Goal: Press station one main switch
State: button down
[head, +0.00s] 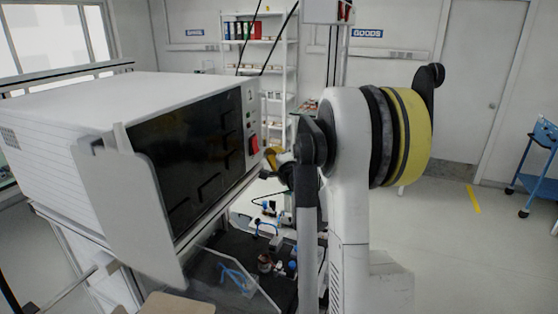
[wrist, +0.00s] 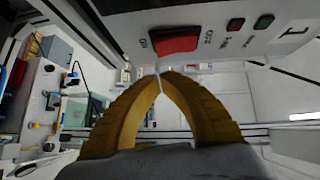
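The main switch (head: 254,144) is a red rocker on the right-hand panel of a white test cabinet (head: 80,95) with a dark front. In the wrist view the red switch (wrist: 174,40) is at the top, just beyond my fingertips. My gripper (wrist: 163,76) has yellow fingers whose tips meet, with nothing between them. The tips are close to the switch's lower edge in the picture; I cannot tell whether they touch. In the head view my gripper (head: 272,157) is beside the panel, just right of and below the switch, partly hidden by my arm.
Small green and red buttons (wrist: 264,22) sit beside the switch on the panel. Below is a dark work surface (head: 232,262) with small parts. Shelves (head: 262,60) stand behind; a blue cart (head: 535,165) is at far right, with open floor before it.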

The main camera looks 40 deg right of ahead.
aim_at(255, 145)
jog(key=shift+w+a+f, duration=0.1)
jog(key=shift+w+a, duration=0.25)
jog(key=shift+w, duration=0.3)
jog(key=shift+w+a+f, duration=0.1)
jog(key=shift+w+a, duration=0.2)
jog(key=shift+w, duration=0.3)
jog(key=shift+r, duration=0.1)
jog(key=shift+w+a+f+b, duration=0.2)
jog(key=shift+w+f+b, duration=0.05)
jog(key=shift+w+b, duration=0.3)
jog(key=shift+s, duration=0.1)
